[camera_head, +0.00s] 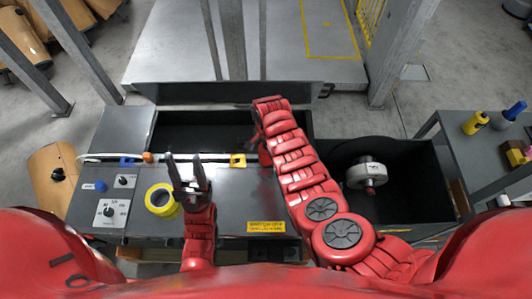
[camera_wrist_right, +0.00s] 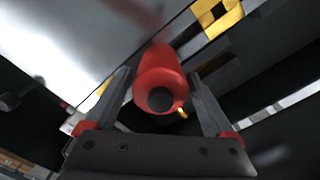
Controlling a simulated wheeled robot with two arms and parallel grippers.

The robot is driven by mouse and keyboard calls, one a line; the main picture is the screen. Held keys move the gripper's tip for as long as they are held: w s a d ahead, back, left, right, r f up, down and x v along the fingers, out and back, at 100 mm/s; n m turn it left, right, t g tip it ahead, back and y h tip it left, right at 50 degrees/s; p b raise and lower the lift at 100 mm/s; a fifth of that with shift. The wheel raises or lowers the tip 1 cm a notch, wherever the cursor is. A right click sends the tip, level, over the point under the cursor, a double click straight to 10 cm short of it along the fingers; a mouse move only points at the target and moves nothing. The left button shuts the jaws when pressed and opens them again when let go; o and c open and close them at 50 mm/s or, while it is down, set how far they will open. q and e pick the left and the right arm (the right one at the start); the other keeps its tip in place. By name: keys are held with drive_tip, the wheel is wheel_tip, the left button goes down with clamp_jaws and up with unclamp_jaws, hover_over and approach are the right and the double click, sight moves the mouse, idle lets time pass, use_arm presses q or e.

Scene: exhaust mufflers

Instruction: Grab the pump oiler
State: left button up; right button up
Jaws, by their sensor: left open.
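A red can-shaped object, which looks like the pump oiler (camera_wrist_right: 160,72), stands between the fingers of my right gripper (camera_wrist_right: 160,90) in the right wrist view. Its dark round end faces the camera, with a small yellow bit at its lower side. The fingers are spread on either side of it, with narrow gaps showing. In the head view a bit of red (camera_head: 265,155) shows beside my right forearm; the arm hides most of that spot and the right gripper.
A yellow tape roll (camera_head: 161,199) lies on the bench (camera_head: 228,210) left of my left gripper. Dark bins (camera_head: 205,128) lie behind and at the right; the right one holds a round metal part (camera_head: 366,175). A side table at far right holds bottles (camera_head: 476,123).

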clamp_jaws()
drive_tip(key=shift+w+r, duration=0.1)
drive_tip(key=shift+r, duration=0.05)
